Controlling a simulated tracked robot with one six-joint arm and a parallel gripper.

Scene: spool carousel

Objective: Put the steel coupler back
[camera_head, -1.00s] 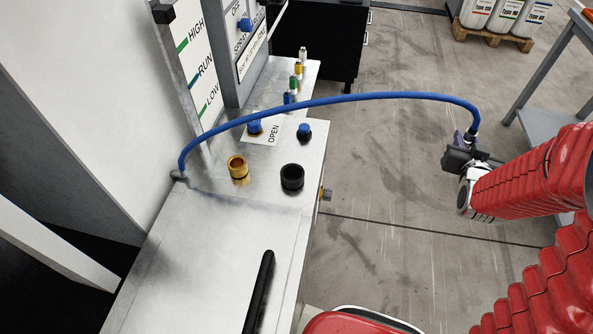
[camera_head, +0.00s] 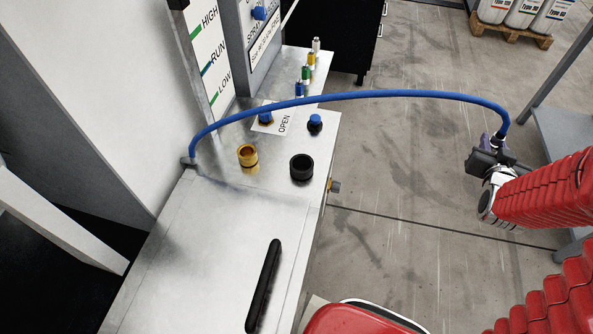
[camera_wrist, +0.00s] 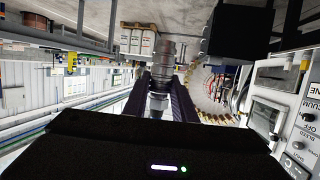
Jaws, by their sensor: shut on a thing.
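A grey metal coupler (camera_wrist: 163,58) sits between the dark fingers of my gripper (camera_wrist: 165,98) in the wrist view. In the head view my gripper (camera_head: 494,158) is shut at the right, out over the floor and well apart from the bench. The blue hose (camera_head: 350,95) arches from the left side of the bench to the hose end (camera_head: 500,136) at my gripper. The jaws partly hide the coupler there. A brass port (camera_head: 247,156) and a black port (camera_head: 301,167) stand on the steel bench (camera_head: 215,225).
Several small colour-marked fittings, including a green one (camera_head: 306,73), stand in a row at the bench's back. Blue knobs (camera_head: 315,122) and a black handle (camera_head: 263,285) are on the bench. A grey table (camera_head: 565,130) stands at the right. The floor between is clear.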

